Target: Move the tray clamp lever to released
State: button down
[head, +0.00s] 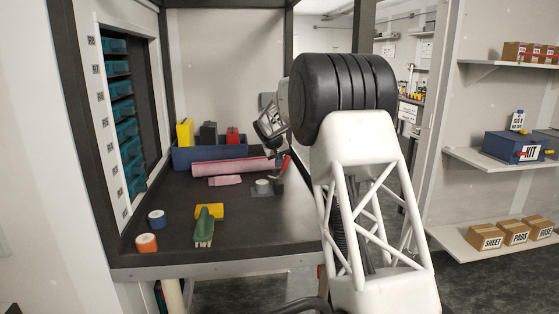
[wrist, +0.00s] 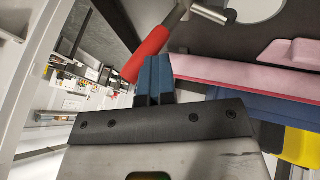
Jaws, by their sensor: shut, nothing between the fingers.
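The clamp lever has a red handle (wrist: 148,53), which crosses the wrist view just beyond my fingertips. It runs up to a metal pivot and rod (wrist: 212,13). In the head view the red lever (head: 284,164) stands tilted at the right side of the bench, beside the end of the pink roll. My gripper (wrist: 155,65) is shut, with its blue fingertips together and nothing between them. The fingertips are right beside the handle; I cannot tell whether they touch it. In the head view my arm hides part of the area around the lever.
A pink roll (head: 233,167) lies before a blue bin (head: 195,157) holding yellow, black and red items. A green brush (head: 204,228), a yellow piece (head: 211,211) and tape rolls (head: 147,243) lie on the dark bench. Its front middle is clear. A frame post stands right of it.

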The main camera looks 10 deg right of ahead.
jog(key=shift+d+y, duration=0.3)
jog(key=shift+d+f+m+y, duration=0.25)
jog(key=shift+d+m+y, duration=0.05)
jog(key=shift+d+y, duration=0.7)
jog(key=shift+d+f, duration=0.45)
jog(key=shift+d, duration=0.3)
jog(key=shift+d+f, duration=0.5)
jog(key=shift+d, duration=0.25)
jog(key=shift+d+f, duration=0.45)
jog(key=shift+d, duration=0.3)
jog(key=shift+f, duration=0.1)
jog(key=d+v, duration=0.3)
jog(key=v, duration=1)
jog(key=shift+w+r, duration=0.3)
